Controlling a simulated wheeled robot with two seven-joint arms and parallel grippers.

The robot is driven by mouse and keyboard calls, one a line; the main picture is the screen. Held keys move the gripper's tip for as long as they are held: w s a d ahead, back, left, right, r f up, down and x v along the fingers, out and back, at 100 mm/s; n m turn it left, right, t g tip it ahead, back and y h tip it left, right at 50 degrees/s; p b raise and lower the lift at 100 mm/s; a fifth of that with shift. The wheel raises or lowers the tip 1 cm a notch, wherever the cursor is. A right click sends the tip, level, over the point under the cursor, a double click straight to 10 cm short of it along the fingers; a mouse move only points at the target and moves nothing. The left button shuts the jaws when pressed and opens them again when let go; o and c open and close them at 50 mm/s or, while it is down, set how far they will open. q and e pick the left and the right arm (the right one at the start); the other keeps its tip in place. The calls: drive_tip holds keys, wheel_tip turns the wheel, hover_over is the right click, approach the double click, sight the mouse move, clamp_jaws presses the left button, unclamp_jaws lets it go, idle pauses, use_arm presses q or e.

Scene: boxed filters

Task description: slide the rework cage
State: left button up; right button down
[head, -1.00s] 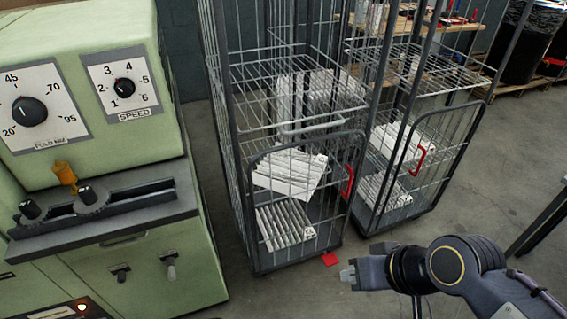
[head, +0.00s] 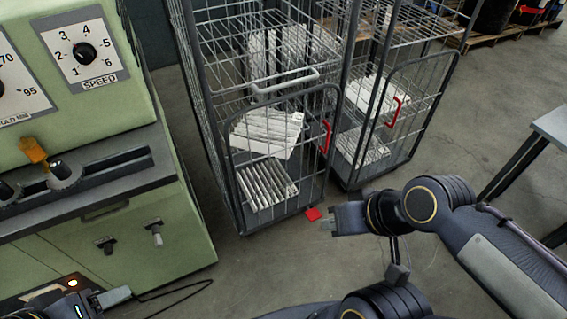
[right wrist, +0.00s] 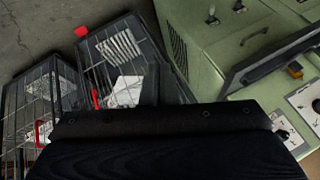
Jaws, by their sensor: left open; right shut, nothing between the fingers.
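Two grey wire roll cages stand side by side on the concrete floor. The nearer cage (head: 237,177) has a grey handle bar (head: 285,82), a red latch (head: 325,136) and flat white pleated filters (head: 267,184) inside. The second cage (head: 415,128) stands to its right with a red latch (head: 396,112) and more filters. I cannot tell which is the rework cage. My right gripper (head: 325,224) is shut and empty, in front of the cages near a red floor piece (head: 313,214). My left gripper (head: 118,295) is open at the bottom left edge, partly cut off, apart from the cages.
A green machine (head: 150,225) with dials and a dark ledge stands close left of the nearer cage. A grey table (head: 553,124) is at the right edge. Pallets (head: 480,39) lie at the back. Floor between the second cage and table is clear.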

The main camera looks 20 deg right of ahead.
drive_tip(key=c, duration=2.1)
unclamp_jaws()
drive_tip(key=shift+c, duration=0.2)
drive_tip(key=shift+o, duration=1.1)
drive_tip(key=shift+w+d, duration=0.1)
drive_tip(key=shift+w, duration=0.1)
drive_tip(key=o, duration=0.4)
drive_tip(key=w+d+n+t, duration=0.1)
drive_tip(key=w+d, duration=0.1)
drive_tip(key=w, duration=0.1)
drive_tip(key=w+d+n+h, duration=0.1)
drive_tip(key=w+d, duration=0.1)
drive_tip(key=w, duration=0.2)
drive_tip(key=w+d+r+t+b, duration=0.1)
drive_tip(key=w+d, duration=0.1)
drive_tip(key=w, duration=0.1)
drive_tip(key=shift+w+n+t+h, duration=0.3)
drive_tip(key=shift+w+n+h, duration=0.1)
drive_tip(key=n+t+b, duration=0.2)
drive_tip(key=n+t, duration=0.5)
drive_tip(key=n, duration=1.1)
approach(293, 84)
drive_tip(key=x, duration=0.4)
drive_tip(key=shift+h, duration=0.3)
drive_tip(key=p+x, duration=0.1)
drive_tip(key=x, duration=0.5)
drive_tip(key=shift+w+a, duration=0.2)
drive_tip(key=shift+w, duration=0.2)
drive_tip(key=shift+c, duration=0.2)
